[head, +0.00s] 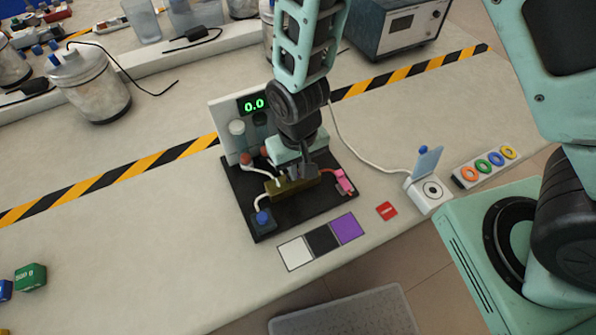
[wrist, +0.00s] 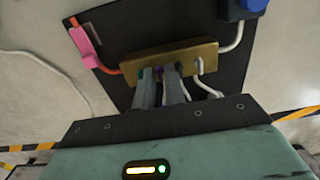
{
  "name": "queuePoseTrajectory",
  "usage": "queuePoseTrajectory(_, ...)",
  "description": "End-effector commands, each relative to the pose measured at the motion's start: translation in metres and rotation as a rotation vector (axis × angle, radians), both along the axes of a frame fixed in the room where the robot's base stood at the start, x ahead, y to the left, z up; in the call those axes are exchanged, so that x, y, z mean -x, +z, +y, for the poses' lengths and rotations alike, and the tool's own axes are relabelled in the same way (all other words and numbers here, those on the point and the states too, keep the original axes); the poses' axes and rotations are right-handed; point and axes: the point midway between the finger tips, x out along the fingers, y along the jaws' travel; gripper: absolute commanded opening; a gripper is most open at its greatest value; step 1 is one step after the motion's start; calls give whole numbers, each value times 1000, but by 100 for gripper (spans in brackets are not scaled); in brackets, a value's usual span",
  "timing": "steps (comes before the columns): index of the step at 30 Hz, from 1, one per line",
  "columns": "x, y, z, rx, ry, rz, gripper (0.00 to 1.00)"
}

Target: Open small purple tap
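A brass block (head: 281,189) sits on a black board (head: 263,190), with hoses running to it; the block also shows in the wrist view (wrist: 195,57). A small purple tap (wrist: 160,72) shows as a sliver at the block, between my fingertips. My gripper (wrist: 160,80) reaches down to the block with its two grey fingers close together and a narrow gap between them. Whether they press on the tap is unclear. In the head view my gripper (head: 305,180) hides part of the block, and I cannot make out the tap there.
A pink clip (head: 345,182) and a blue-topped part (head: 263,219) sit on the board's sides. White, black and purple squares (head: 347,228) lie in front. A white box with a raised lid (head: 430,192) stands right.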

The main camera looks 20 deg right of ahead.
Motion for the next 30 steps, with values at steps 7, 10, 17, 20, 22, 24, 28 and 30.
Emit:
queuePoseTrajectory(7, 0, -2, 0, 0, 0, 0, 12)
queuePoseTrajectory(10, 0, -1, 0, 0, 0, 0, 12)
queuePoseTrajectory(17, 0, 4, 0, 0, 0, 0, 12)
queuePoseTrajectory(20, 0, 4, 0, 0, 0, 0, 12)
queuePoseTrajectory(22, 0, 4, 0, 0, 0, 0, 12)
queuePoseTrajectory(24, 0, 4, 0, 0, 0, 0, 12)
queuePoseTrajectory(28, 0, 4, 0, 0, 0, 0, 3)
queuePoseTrajectory(30, 0, 4, 0, 0, 0, 0, 0)
